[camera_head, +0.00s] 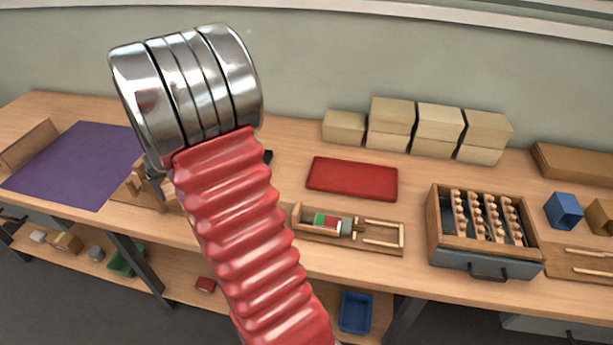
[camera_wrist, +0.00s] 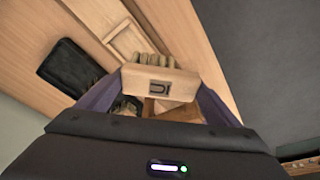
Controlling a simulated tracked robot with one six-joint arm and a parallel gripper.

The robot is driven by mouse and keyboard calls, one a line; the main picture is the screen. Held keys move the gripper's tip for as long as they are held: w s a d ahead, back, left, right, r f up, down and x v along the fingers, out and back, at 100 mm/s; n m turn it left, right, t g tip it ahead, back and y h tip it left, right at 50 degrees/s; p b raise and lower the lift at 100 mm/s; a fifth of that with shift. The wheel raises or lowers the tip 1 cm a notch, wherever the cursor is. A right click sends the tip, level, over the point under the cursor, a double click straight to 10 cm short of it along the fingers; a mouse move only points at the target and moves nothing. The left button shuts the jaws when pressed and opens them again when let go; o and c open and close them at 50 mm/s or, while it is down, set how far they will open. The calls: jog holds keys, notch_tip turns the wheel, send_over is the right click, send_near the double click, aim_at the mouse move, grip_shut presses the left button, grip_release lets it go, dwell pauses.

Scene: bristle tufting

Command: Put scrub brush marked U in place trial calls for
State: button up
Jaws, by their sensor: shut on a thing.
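The scrub brush (camera_wrist: 160,78), a pale wooden block with a dark U-shaped mark on its face and several stubby tufts along its top edge, is in the wrist view. My gripper (camera_wrist: 158,100) is shut on it, with one purple-grey finger at each side. In the head view my red ribbed arm with metal rings hides the gripper and the brush. A wooden tray (camera_head: 392,245) on the bench holds a small green, white and red piece (camera_head: 326,222) with a grey block beside it. Its meaning is too small to read.
A purple mat (camera_head: 75,160) lies at the left and a red mat (camera_head: 352,178) at the middle. A wooden rack (camera_head: 434,222) with peg rows stands at the right. Pale blocks (camera_head: 391,112) are stacked behind. A blue bin (camera_head: 355,312) is on the lower shelf.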

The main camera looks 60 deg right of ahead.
jog(key=s+d+m, duration=0.3)
jog(key=s+d, duration=0.4)
jog(key=d, duration=0.5)
jog(key=s+d+r+m+g, duration=0.1)
jog(key=s+d+m, duration=0.2)
jog(key=s+d, duration=0.7)
jog(key=s+d+r+m+g+h, duration=0.1)
jog(key=s+d+m, duration=0.2)
jog(key=s+d, duration=0.7)
jog(key=s, duration=0.8)
jog(key=shift+s+d+h, duration=0.2)
jog(key=shift+s+h, duration=0.1)
jog(key=shift+s, duration=0.1)
notch_tip(320, 180, down, 6)
jog(key=shift+f, duration=0.1)
jog(key=shift+f, duration=1.9)
